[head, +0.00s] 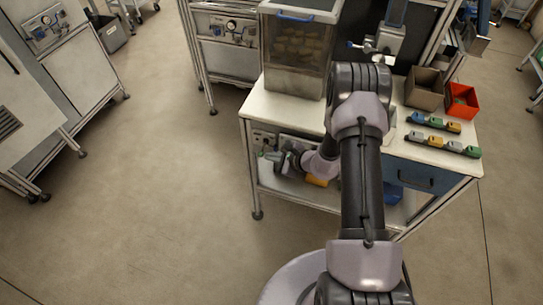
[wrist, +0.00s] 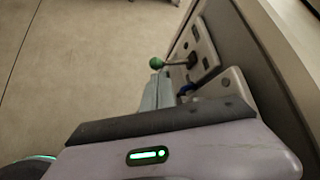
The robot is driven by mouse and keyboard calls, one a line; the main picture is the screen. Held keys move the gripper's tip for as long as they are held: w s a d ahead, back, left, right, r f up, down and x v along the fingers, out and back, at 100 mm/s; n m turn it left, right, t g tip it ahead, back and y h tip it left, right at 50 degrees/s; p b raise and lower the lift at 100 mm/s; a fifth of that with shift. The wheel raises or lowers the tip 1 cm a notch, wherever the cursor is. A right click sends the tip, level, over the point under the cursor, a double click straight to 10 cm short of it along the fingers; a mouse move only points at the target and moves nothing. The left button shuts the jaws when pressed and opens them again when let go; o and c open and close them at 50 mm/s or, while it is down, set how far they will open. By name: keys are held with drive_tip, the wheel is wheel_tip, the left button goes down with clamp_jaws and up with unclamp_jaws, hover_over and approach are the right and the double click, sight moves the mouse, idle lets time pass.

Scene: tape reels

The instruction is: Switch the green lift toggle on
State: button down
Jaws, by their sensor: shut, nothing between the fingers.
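The green lift toggle, a dark lever with a green ball tip (wrist: 155,62), sticks out from a light plate on the bench's front panel in the wrist view. Its lever joins the plate to the right of the ball. My gripper (wrist: 152,92) shows as pale grey-green fingers just below the lever in that picture. They are shut and empty. I cannot tell whether they touch the lever. In the head view my gripper (head: 268,156) is at the left part of the bench front, below the worktop, beside the control panel. I cannot make out the toggle there.
The bench worktop (head: 262,108) overhangs the panel and carries a clear bin (head: 296,55), a brown box (head: 424,88) and a red box (head: 461,101). The floor left of the bench is clear.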

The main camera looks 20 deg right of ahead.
drive_tip(key=shift+w+r+b, duration=0.1)
drive_tip(key=shift+r+b, duration=0.35)
drive_tip(key=shift+r, duration=0.7)
drive_tip(key=shift+r+p, duration=0.35)
drive_tip(key=shift+r, duration=0.5)
